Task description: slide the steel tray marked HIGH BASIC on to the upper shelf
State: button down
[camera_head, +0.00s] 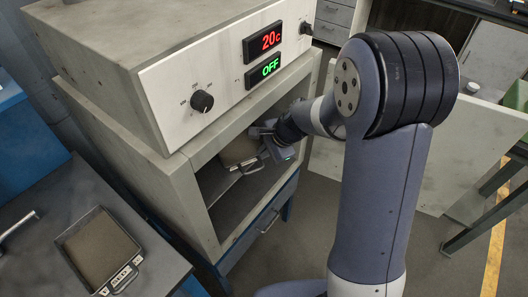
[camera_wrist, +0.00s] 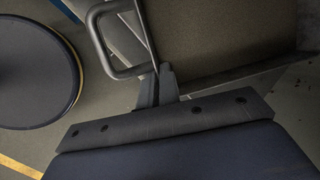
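A shallow steel tray (camera_head: 240,150) with a brown-grey flat inside is in the open chamber of the oven, at its upper level. Its front edge and handle face the opening. Any marking on it is not readable. In the wrist view the tray (camera_wrist: 220,30) fills the upper right, with its looped metal handle (camera_wrist: 120,72) at upper left. My gripper (camera_head: 268,143) is at the right end of the tray's front. In the wrist view my gripper's fingers (camera_wrist: 158,86) are together, against or just beside the handle's end. The handle loop lies outside them. The fingertips' exact contact is hidden.
The grey oven (camera_head: 150,70) shows 20c and OFF. Its open door (camera_head: 400,170) stands to the right, behind my arm. A second tray (camera_head: 98,247) with a handle and a label I cannot read fully lies on the left bench (camera_head: 60,200).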

jog(key=shift+f+b, duration=0.4)
jog(key=c, duration=1.6)
grip_release()
jog(key=v, duration=1.1)
jog(key=shift+f, duration=0.1)
jog(key=shift+f, duration=0.1)
jog(key=x, duration=1)
jog(key=shift+a+f, duration=0.2)
jog(key=shift+f, duration=0.1)
jog(key=shift+w+r+p, duration=0.1)
jog(key=shift+r+p, duration=0.2)
jog(key=shift+r, duration=0.05)
jog(key=shift+f, duration=0.1)
